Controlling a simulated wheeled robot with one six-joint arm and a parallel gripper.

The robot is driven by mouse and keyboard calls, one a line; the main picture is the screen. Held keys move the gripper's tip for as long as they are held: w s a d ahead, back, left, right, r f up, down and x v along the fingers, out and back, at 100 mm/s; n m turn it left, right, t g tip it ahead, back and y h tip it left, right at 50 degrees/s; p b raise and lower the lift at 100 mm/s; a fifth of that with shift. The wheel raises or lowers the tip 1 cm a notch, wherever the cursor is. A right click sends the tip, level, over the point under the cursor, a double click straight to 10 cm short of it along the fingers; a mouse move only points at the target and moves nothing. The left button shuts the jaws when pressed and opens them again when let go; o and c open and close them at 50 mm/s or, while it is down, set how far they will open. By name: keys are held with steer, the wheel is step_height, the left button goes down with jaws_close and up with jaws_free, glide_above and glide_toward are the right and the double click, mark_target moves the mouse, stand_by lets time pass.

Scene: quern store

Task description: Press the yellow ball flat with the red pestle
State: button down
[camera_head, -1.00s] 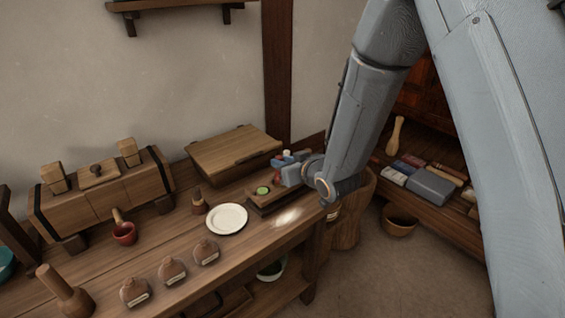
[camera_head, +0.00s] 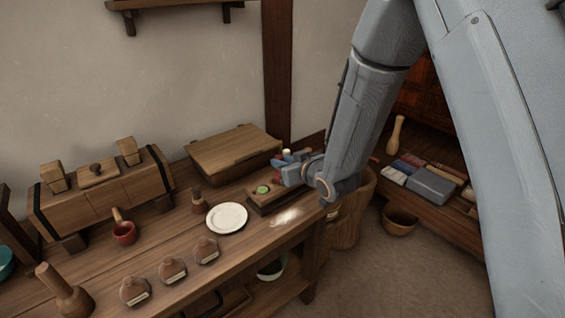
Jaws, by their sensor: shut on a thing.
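My gripper (camera_head: 284,174) is over the right part of a low dark wooden board (camera_head: 264,206) on the bench. The pestle's lower end is hidden. A green ball or lump (camera_head: 263,190) sits on the board just left of my gripper. I cannot see the yellow ball; the gripper covers that part of the board.
A white plate (camera_head: 227,217) lies left of the board, with a wooden stamp (camera_head: 198,201) beside it. A big wooden board (camera_head: 234,151) lies behind. Pale powder (camera_head: 287,215) is spilled in front.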

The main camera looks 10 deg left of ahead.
steer(key=shift+s+f, duration=0.1)
step_height(320, 180, up, 8)
steer(key=p, duration=0.5)
steer(key=shift+f, duration=0.15)
stand_by(0.5)
